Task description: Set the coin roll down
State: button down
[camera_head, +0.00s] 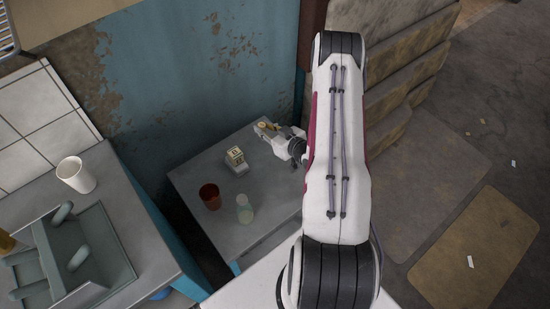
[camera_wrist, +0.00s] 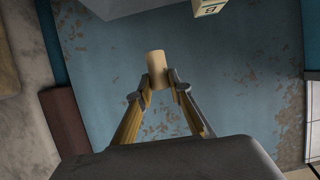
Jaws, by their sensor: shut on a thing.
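The coin roll (camera_wrist: 156,65) is a short tan cylinder between my fingertips in the wrist view. My gripper (camera_wrist: 160,84) is shut on it, with a finger on either side. In the head view my gripper (camera_head: 268,128) is at the back right of the grey table (camera_head: 185,178), near the blue wall. The roll shows there only as a small tan spot (camera_head: 264,125). I cannot tell how high it is above the table.
A small cream register-like object (camera_head: 236,160) stands left of my gripper on the table. A red-brown cup (camera_head: 210,196) and a pale translucent glass (camera_head: 244,208) stand nearer the front. A white cup (camera_head: 76,174) and a grey rack (camera_head: 75,255) are on the left counter.

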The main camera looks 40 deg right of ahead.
jog(key=s+d+f+m+h, duration=0.1)
jog(key=s+d+f, duration=0.1)
jog(key=f, duration=0.3)
jog(key=shift+s+d+h, duration=0.3)
jog(key=shift+s+d, duration=0.05)
jog(key=shift+d, duration=0.35)
jog(key=shift+f, duration=0.2)
jog(key=shift+f, duration=2.8)
jog(key=shift+f, duration=2.05)
jog(key=shift+f, duration=0.1)
